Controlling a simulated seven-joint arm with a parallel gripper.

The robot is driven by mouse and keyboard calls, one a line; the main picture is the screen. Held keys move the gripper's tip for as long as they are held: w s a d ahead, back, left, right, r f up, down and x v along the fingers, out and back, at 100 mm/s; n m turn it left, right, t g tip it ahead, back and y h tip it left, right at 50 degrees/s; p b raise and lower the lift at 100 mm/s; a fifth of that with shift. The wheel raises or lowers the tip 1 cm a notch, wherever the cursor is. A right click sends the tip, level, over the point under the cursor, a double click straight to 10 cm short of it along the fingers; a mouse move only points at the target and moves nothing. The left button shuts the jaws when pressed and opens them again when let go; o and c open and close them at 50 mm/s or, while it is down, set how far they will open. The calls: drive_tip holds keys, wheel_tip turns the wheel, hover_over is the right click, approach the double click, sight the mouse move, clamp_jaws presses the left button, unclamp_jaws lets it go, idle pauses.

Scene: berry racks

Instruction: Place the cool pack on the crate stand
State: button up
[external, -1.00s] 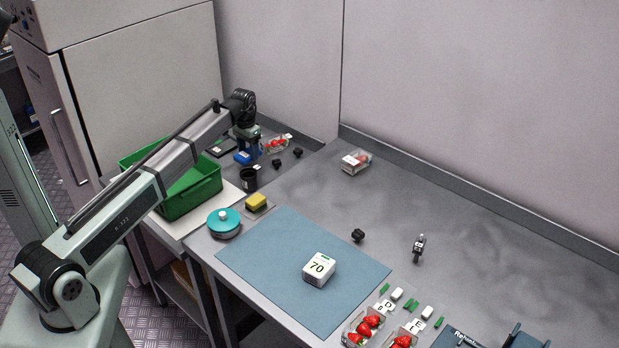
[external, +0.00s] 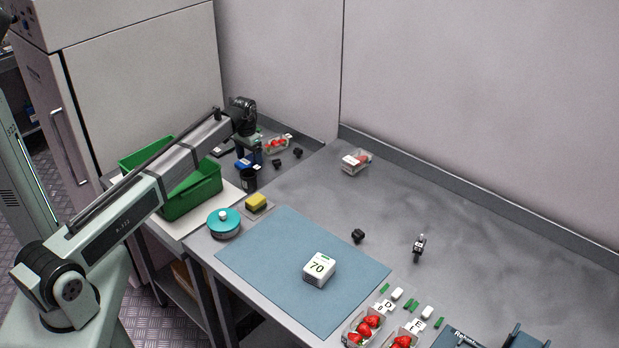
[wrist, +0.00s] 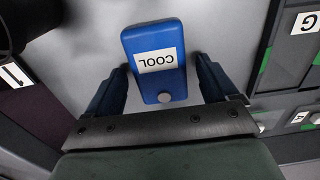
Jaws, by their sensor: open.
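The cool pack (wrist: 158,82) is a blue block with a white label reading COOL, seen upside down in the wrist view. Its lower part lies between the two fingers of my gripper (wrist: 161,90). The fingers are open, with a gap showing at each side of the pack. In the external view the cool pack (external: 241,163) shows as a small blue patch under my gripper (external: 249,160), partly hidden by it. I cannot make out which thing is the crate stand; a green crate (external: 193,191) stands on a pale surface left of the gripper.
A black cup (external: 249,179), a berry punnet (external: 278,144) and dark knobs (external: 277,163) stand close to my gripper. A yellow sponge (external: 257,201) and a teal round container (external: 224,222) are nearer the front.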

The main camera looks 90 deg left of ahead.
sight(249, 159)
wheel_tip(249, 159, up, 12)
drive_tip(key=shift+r, duration=0.15)
idle(0.7)
